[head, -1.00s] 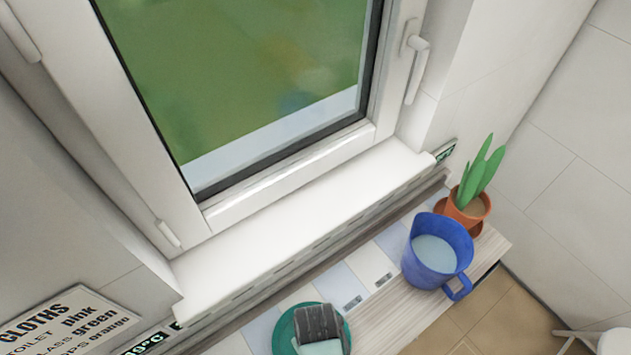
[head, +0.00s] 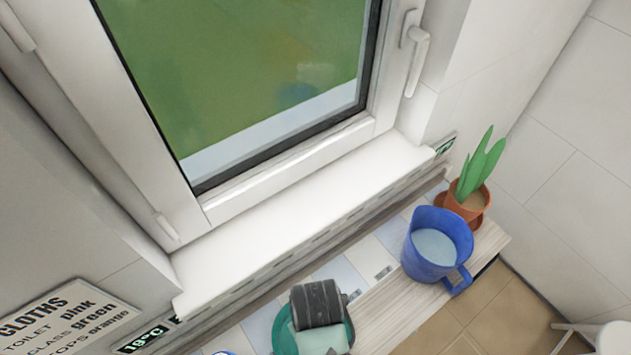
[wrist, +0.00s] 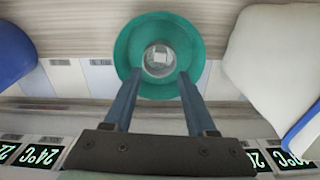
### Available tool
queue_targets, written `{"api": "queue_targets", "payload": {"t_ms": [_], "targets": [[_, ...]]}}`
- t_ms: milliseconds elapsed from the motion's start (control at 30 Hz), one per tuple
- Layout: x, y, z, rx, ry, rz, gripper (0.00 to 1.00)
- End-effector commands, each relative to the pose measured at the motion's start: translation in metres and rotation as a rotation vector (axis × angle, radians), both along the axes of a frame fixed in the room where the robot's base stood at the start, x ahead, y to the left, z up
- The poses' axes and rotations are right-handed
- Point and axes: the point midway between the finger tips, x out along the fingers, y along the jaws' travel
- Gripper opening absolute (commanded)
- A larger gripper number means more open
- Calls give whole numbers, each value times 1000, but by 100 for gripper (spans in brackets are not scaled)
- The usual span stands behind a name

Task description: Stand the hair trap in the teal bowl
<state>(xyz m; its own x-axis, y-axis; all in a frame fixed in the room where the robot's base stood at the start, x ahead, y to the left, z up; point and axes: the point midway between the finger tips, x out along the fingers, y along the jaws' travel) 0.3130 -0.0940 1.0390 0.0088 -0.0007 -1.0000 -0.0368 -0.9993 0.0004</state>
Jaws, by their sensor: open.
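The teal bowl (wrist: 128,50) is in the upper middle of the wrist view. In the head view the teal bowl (head: 283,335) is partly hidden under a dark part of my arm. A small grey round piece with a pale square middle, which looks like the hair trap (wrist: 158,70), is inside the bowl. It is seen from above and appears upright. My gripper (wrist: 159,72) is open, with one finger on either side of the trap and narrow gaps showing. Its fingers overlap the bowl's near rim in the picture. The trap is hidden in the head view.
A blue jug (head: 420,262) and a potted plant (head: 468,198) stand to the bowl's right in the head view. A window sill (head: 290,240) runs behind. In the wrist view, a large pale object (wrist: 265,50) is at the right and a blue one (wrist: 12,55) at the left.

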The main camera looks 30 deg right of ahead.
Motion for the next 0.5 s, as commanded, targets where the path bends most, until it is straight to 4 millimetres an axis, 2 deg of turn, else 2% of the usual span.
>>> {"api": "queue_targets", "payload": {"t_ms": [100, 200, 500], "targets": [[1, 0, 21, -2, -4, 1, 57], [1, -1, 33, -1, -3, 1, 57], [-1, 0, 43, 1, 1, 0, 57]]}}
